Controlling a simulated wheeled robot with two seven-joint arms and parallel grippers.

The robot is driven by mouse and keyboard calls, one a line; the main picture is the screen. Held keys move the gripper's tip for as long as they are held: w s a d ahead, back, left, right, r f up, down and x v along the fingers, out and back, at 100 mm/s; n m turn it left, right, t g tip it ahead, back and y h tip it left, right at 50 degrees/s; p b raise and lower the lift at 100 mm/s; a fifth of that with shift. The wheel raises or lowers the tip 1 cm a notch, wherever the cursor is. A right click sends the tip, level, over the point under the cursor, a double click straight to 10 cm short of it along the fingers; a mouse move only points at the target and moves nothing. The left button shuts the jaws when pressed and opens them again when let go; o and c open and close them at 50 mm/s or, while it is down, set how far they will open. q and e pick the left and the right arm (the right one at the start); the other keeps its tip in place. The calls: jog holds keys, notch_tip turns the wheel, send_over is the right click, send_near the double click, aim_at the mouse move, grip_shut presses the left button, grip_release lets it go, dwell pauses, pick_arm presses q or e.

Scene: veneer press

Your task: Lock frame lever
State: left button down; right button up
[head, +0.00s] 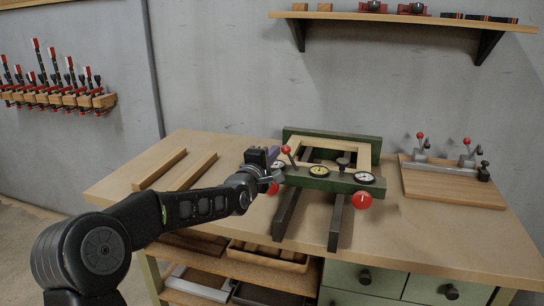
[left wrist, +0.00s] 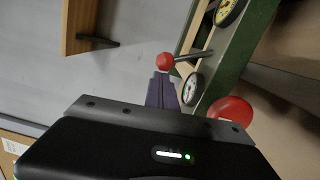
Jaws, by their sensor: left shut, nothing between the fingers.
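The green press (head: 330,184) stands on the bench with a pale wooden frame (head: 365,158) in it. A lever with a red ball knob (head: 286,149) rises from the left part of its front bar. The red ball also shows in the left wrist view (left wrist: 165,62), on a dark rod leaning over the bar. My left gripper (head: 273,154) is shut and empty beside the lever. In the left wrist view its purple-grey fingers (left wrist: 162,88) point at the ball, which appears just beyond the tips; I cannot tell whether they touch. My right gripper is not in view.
Round gauges (head: 319,170) and red knobs (head: 362,200) sit along the front bar. Two dark rails (head: 337,222) run toward the bench's front edge. Wooden strips (head: 160,169) lie at left. A board with clamps (head: 445,187) lies at right. A wall shelf (head: 400,17) hangs above.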

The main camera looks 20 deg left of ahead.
aim_at(284, 147)
pick_arm(q)
jog(key=shift+d+r, duration=0.1)
jog(key=shift+d, duration=0.05)
jog(key=d+r+m, duration=0.1)
jog(key=m, duration=0.1)
jog(key=d+r+m+b, duration=0.1)
jog(key=d+m, duration=0.1)
jog(key=shift+w, duration=0.1)
jog(key=d+m+p, duration=0.1)
jog(key=d+m, duration=0.1)
jog(key=m, duration=0.1)
jog(key=d+m+p, duration=0.2)
jog(key=d+m, duration=0.1)
jog(key=shift+w+d+r+g+y, duration=0.1)
jog(key=shift+w+d+g+y, duration=0.1)
jog(key=shift+g+y, duration=0.15)
jog(key=shift+d, duration=0.15)
dwell(0.4)
